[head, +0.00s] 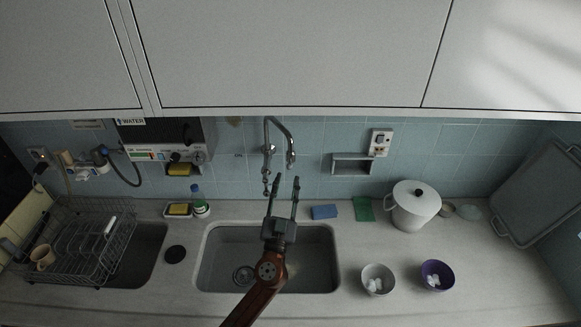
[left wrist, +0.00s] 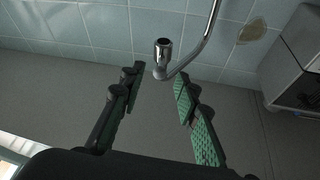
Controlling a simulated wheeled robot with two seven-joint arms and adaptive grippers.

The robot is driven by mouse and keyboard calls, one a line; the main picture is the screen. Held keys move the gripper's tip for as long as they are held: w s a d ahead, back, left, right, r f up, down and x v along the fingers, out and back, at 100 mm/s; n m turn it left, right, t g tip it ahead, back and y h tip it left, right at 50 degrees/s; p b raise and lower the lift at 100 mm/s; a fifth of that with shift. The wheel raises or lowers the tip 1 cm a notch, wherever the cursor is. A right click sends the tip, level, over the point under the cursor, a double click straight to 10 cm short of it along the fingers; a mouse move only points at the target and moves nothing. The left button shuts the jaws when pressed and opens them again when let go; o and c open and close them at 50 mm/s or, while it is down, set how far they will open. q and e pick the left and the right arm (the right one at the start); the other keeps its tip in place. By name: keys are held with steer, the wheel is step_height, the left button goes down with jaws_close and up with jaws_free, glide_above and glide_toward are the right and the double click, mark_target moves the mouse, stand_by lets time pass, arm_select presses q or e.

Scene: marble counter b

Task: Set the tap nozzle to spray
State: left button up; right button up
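The chrome tap (head: 289,142) rises from the tiled back wall, and its curved spout ends in a small nozzle (head: 266,172) above the sink. In the left wrist view the nozzle (left wrist: 162,58) shows as a short chrome cylinder with a dark open end. It appears between the fingertips in the picture, with no clear contact. My left gripper (head: 285,184) is open and empty over the sink, pointing toward the tap. Its green-padded fingers (left wrist: 158,76) are spread apart in the left wrist view. I cannot read the nozzle's setting. My right gripper is in neither view.
The sink (head: 318,270) lies under my left arm. A dish rack (head: 85,240) is at left, and a soap bottle (head: 199,203) stands behind the sink. A white pot (head: 414,207), a grey bowl (head: 378,279) and a purple bowl (head: 437,275) are at right. Cabinets (head: 290,60) hang above.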

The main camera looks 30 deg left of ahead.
mark_target(290, 162)
arm_select(q)
steer(key=p+x, duration=0.2)
steer(key=x, duration=0.4)
steer(key=shift+r, duration=0.25)
steer(key=shift+w+a, duration=0.25)
steer(key=shift+w, duration=0.2)
steer(key=c, duration=0.6)
jaws_close()
